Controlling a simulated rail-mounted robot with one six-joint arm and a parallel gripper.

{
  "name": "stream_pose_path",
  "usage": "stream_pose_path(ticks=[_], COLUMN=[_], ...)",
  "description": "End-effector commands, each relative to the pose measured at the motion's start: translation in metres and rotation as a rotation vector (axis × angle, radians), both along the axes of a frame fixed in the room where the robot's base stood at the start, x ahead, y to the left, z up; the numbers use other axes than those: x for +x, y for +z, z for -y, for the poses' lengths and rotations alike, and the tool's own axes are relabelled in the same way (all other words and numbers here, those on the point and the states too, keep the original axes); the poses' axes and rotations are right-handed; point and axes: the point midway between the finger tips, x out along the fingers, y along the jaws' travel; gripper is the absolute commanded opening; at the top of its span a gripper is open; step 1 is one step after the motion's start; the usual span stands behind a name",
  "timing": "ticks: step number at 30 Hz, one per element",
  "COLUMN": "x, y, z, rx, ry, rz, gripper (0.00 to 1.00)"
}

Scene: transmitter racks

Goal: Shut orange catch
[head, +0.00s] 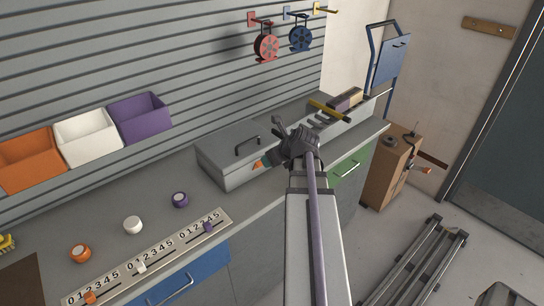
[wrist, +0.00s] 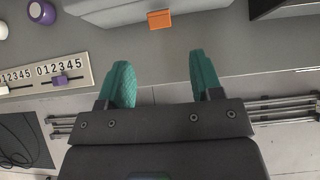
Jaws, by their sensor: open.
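The orange catch (wrist: 159,19) is a small block on the front side of the grey case in the wrist view. The grey case (head: 222,158) has a closed lid with a dark handle and rests on the counter. My gripper (wrist: 162,75) is open and empty, its two teal fingers apart. The catch lies beyond the fingertips, roughly centred between them.
The counter (head: 190,219) left of the case holds orange, white and purple knobs and a numbered slider panel (head: 150,256). Orange, white and purple bins (head: 88,139) hang on the wall. A grey tray (head: 352,117) with bars stands right of the case.

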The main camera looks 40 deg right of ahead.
Motion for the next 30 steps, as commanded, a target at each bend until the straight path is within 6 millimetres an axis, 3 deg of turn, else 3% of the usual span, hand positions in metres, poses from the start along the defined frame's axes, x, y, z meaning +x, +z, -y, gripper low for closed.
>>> stream_pose_path(ticks=[2, 6, 9, 11, 13, 16, 18, 25, 30], x=[-0.003, -0.02, -0.028, -0.031, -0.036, -0.038, -0.037, -0.031, 0.0], y=[-0.02, -0.092, -0.135, -0.147, -0.144, -0.096, -0.078, -0.077, -0.077], z=[0.004, 0.011, 0.005, 0.001, -0.003, -0.005, -0.003, -0.001, 0.001], rx=[0.0, 0.034, 0.103, 0.123, 0.12, 0.072, 0.025, -0.026, -0.024], ry=[-0.008, -0.052, -0.062, -0.051, -0.038, -0.026, -0.017, 0.001, 0.003], rz=[0.0, 0.038, 0.204, 0.345, 0.537, 0.746, 0.823, 0.826, 0.825], gripper=[0.6, 0.6, 0.6, 0.6, 0.6, 0.6, 0.6, 0.6, 0.6])
